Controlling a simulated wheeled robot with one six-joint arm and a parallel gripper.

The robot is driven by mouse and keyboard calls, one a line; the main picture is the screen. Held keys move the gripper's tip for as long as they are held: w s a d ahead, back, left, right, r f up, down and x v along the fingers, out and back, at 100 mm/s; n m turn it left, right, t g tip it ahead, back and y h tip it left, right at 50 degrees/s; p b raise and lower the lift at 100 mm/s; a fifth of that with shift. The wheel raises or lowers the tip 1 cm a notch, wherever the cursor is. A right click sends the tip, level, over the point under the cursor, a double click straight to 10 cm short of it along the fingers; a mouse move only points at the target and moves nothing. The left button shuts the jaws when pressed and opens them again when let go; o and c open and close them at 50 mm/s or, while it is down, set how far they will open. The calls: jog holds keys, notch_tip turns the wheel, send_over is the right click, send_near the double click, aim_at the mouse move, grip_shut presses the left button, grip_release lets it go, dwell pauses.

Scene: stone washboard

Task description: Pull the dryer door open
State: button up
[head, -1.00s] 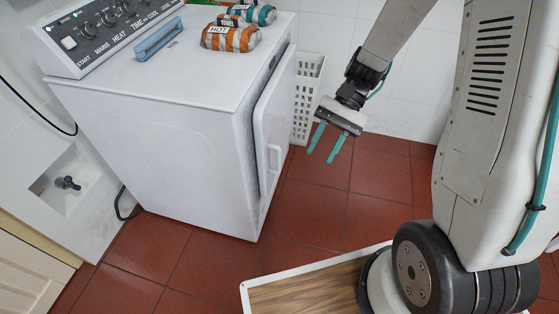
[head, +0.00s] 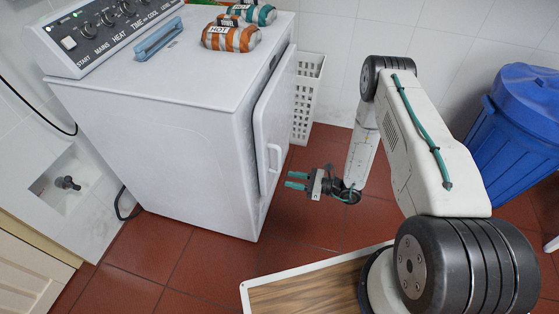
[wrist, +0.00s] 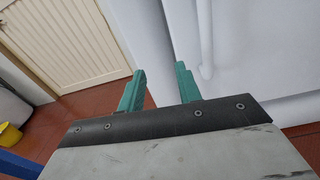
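The white dryer (head: 160,130) stands at the left in the head view. Its door (head: 275,105) is on the side facing right, with a dark gap along its near edge; I cannot tell whether it is slightly ajar. A pale upright handle (head: 274,158) is on the door's lower part. My gripper (head: 288,180) is open and empty, its teal fingers pointing left just right of and below the handle, apart from it. In the wrist view the open fingers (wrist: 160,69) show with a white upright bar (wrist: 205,45), apparently the handle, to their right.
A white slatted basket (head: 308,95) stands behind the door side. A blue bin (head: 515,125) is at the right. A wood-topped board (head: 300,290) lies near my base. Red tiled floor (head: 320,215) is free around my gripper. Bundles (head: 231,36) lie on the dryer.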

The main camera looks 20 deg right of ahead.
aim_at(280, 169)
jog(key=w+d+m+t+h, duration=0.2)
jog(key=w+d+t, duration=0.1)
jog(key=w, duration=0.2)
jog(key=x, duration=0.8)
jog(key=shift+r, duration=0.3)
jog(key=shift+c, duration=0.3)
grip_shut()
jog(key=shift+s, duration=0.1)
